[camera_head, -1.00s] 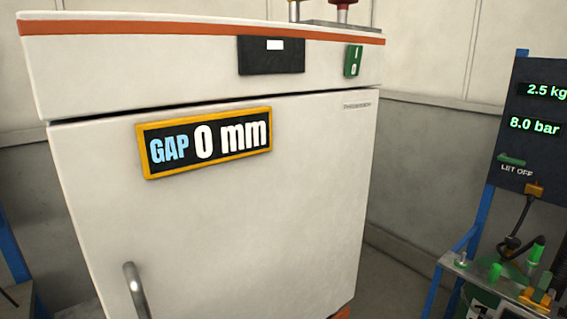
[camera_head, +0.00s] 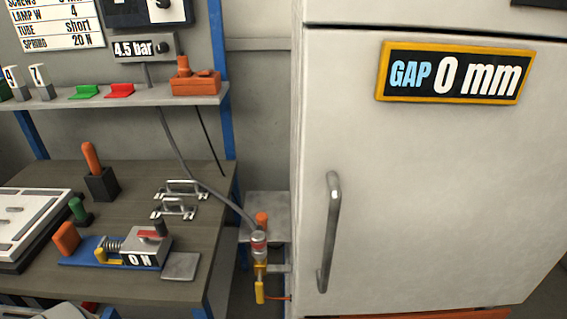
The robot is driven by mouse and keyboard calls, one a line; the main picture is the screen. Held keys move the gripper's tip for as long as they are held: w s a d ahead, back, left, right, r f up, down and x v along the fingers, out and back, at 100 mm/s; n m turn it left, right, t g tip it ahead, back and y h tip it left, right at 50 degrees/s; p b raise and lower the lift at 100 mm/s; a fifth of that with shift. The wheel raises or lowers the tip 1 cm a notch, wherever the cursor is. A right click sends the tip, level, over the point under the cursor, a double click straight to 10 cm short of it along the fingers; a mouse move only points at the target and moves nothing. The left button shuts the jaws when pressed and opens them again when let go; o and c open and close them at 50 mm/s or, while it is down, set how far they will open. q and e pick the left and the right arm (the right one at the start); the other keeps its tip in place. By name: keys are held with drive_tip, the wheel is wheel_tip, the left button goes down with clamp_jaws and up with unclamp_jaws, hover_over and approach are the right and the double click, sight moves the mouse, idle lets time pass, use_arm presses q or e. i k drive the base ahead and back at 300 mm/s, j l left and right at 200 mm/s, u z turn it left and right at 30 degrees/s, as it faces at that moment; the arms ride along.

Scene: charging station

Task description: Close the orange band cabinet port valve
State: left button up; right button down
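The white cabinet (camera_head: 430,190) fills the right side of the view, with an upright metal door handle (camera_head: 329,235) and a sign (camera_head: 455,73) reading GAP 0 mm. Its door looks shut. Beside its left side is a small port valve assembly (camera_head: 259,243) with a red and grey body and a yellow lever (camera_head: 260,292) pointing down. A grey hose runs into its top, and a thin orange line runs from it toward the cabinet. I cannot tell from this distance whether the valve is open.
A dark workbench (camera_head: 130,180) on the left holds a spring fixture (camera_head: 118,248) showing 0 N and metal handles (camera_head: 178,198). The gap between bench and cabinet is narrow.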

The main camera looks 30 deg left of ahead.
sight(260, 289)
drive_tip(key=j+u, duration=0.1)
drive_tip(key=u, duration=0.25)
drive_tip(key=j+u, duration=0.1)
drive_tip(key=u, duration=0.3)
drive_tip(key=i+u, duration=0.1)
drive_tip(key=u, duration=0.25)
